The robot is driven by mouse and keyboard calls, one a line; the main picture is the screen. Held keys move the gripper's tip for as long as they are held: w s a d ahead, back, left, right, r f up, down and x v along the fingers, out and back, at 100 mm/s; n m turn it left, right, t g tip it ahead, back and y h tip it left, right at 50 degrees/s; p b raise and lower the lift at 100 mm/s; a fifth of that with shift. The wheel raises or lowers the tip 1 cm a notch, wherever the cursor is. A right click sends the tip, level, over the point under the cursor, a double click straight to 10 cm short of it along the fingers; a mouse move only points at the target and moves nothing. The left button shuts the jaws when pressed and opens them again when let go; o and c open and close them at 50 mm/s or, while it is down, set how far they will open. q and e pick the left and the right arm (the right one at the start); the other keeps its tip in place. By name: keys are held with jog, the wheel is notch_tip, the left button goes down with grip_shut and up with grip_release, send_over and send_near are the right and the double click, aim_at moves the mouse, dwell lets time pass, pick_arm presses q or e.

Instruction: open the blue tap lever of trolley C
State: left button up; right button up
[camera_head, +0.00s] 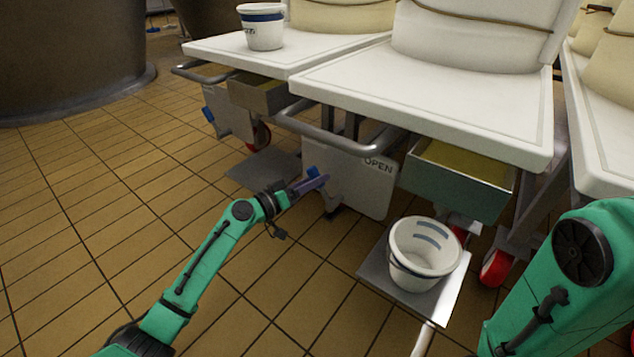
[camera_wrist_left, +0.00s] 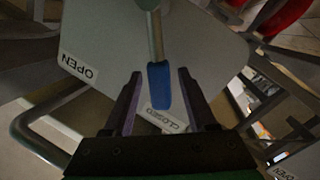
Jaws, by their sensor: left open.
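The blue tap lever (camera_head: 312,171) sits on the grey metal plate (camera_head: 350,182) below the nearer white trolley top; no letter C is readable. In the left wrist view the blue lever (camera_wrist_left: 159,85) points down towards the CLOSED label (camera_wrist_left: 163,118), and the OPEN label (camera_wrist_left: 77,67) lies off to the left. My left gripper (camera_head: 313,184) is open at the lever. In the left wrist view its fingers (camera_wrist_left: 160,88) stand either side of the blue grip, with a gap on each side. My right gripper is out of view.
A white bucket (camera_head: 434,241) stands on a grey platform (camera_head: 415,299) right of the plate. A metal handle bar (camera_head: 318,133) runs above the lever. A neighbouring trolley has another blue lever (camera_head: 208,114). Tiled floor (camera_head: 110,210) is clear to the left.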

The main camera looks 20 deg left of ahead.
pick_arm(q)
jog(key=shift+w+d, duration=0.3)
jog(key=shift+w, duration=0.1)
grip_shut()
dwell(1.2)
